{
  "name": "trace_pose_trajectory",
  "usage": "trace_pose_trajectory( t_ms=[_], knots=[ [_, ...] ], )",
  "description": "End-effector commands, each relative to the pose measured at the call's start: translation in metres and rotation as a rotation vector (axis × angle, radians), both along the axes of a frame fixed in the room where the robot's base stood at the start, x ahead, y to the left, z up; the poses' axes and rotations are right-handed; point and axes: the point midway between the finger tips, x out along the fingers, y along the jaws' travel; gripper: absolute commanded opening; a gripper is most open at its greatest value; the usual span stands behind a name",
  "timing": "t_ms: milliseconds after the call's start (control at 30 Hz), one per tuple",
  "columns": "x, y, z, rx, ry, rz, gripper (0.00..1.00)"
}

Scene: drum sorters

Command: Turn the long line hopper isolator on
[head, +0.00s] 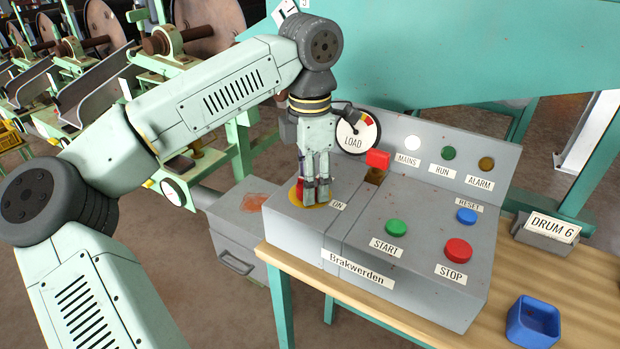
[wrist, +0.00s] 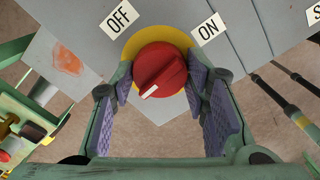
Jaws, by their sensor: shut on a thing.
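A red rotary knob (wrist: 160,70) sits on a round yellow plate (wrist: 135,45) on the left part of the grey control box. My gripper (head: 316,192) points down at it, with one padded finger on each side, shut on the knob. In the wrist view, the OFF label (wrist: 119,17) lies up and left of the knob and the ON label (wrist: 208,29) up and right. The knob's ridge slants from lower left to upper right, with a white mark at its lower-left end. In the head view my gripper hides most of the knob; a red sliver (head: 299,189) shows.
The box front reads Brakwerden (head: 358,269). To the right are a green START button (head: 396,228), a red STOP button (head: 458,250) and a blue RESET button (head: 466,215). A LOAD dial (head: 354,138) stands close behind my gripper. A blue tray (head: 533,322) lies on the bench.

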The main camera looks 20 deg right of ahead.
Motion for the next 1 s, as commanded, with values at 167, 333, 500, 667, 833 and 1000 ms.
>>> trace_pose_trajectory(
  t_ms=[167, 333, 500, 667, 833, 1000],
  knots=[
    [0.0005, -0.0004, 0.0008, -0.002, -0.002, -0.004, 0.14],
    [0.0005, -0.0004, 0.0009, -0.003, -0.002, -0.003, 0.14],
    [0.0005, -0.0004, 0.0007, -0.002, -0.002, -0.003, 0.5],
    [0.0003, -0.0002, 0.0004, -0.001, -0.001, -0.003, 0.6],
    [0.0001, -0.0002, 0.0002, -0.001, -0.001, -0.003, 0.62],
    [0.0001, -0.0002, 0.0016, -0.001, -0.001, -0.003, 0.62]
  ],
)
